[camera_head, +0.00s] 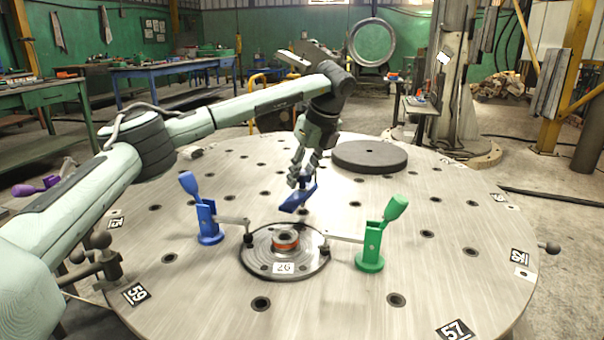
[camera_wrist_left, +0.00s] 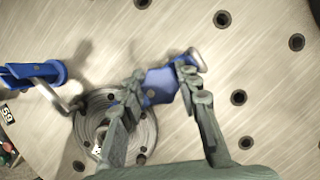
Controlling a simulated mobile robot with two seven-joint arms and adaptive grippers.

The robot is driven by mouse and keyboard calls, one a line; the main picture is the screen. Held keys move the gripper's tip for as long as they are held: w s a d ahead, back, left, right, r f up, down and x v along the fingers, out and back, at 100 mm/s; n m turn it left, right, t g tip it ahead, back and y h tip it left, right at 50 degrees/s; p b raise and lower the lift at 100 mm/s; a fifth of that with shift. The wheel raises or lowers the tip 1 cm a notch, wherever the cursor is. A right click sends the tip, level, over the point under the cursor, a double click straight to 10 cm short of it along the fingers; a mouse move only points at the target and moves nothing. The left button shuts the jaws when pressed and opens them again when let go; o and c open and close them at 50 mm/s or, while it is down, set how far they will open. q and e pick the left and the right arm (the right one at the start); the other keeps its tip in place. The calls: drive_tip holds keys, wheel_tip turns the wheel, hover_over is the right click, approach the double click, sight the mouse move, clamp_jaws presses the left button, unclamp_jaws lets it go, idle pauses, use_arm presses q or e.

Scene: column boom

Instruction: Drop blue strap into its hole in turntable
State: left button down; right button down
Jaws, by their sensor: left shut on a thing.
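My left gripper (camera_head: 301,180) reaches in from the left and is shut on the blue strap (camera_head: 297,199). It holds the strap tilted, above the middle of the round metal turntable (camera_head: 180,285). In the left wrist view the strap (camera_wrist_left: 159,86) sits between the two fingers, with a bare metal end sticking out past the right finger. The turntable has many dark round holes; which one belongs to the strap I cannot tell. My right gripper is not in view.
A disc fixture (camera_head: 283,267) marked 26 stands below the gripper, flanked by a blue clamp (camera_head: 207,222) and a green clamp (camera_head: 371,246). A dark round disc (camera_head: 370,155) lies behind, to the right. The turntable's right side is mostly clear.

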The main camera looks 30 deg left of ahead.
sight(302, 187)
use_arm(q)
drive_tip(key=shift+f+b, duration=0.75)
drive_tip(key=shift+f, duration=0.55)
drive_tip(key=shift+f+b, duration=0.4)
drive_tip(key=shift+f, duration=0.25)
drive_tip(key=c, duration=1.4)
unclamp_jaws()
drive_tip(key=shift+o, duration=0.2)
drive_tip(key=shift+r+p, duration=2.3)
drive_tip(key=shift+r, duration=1.35)
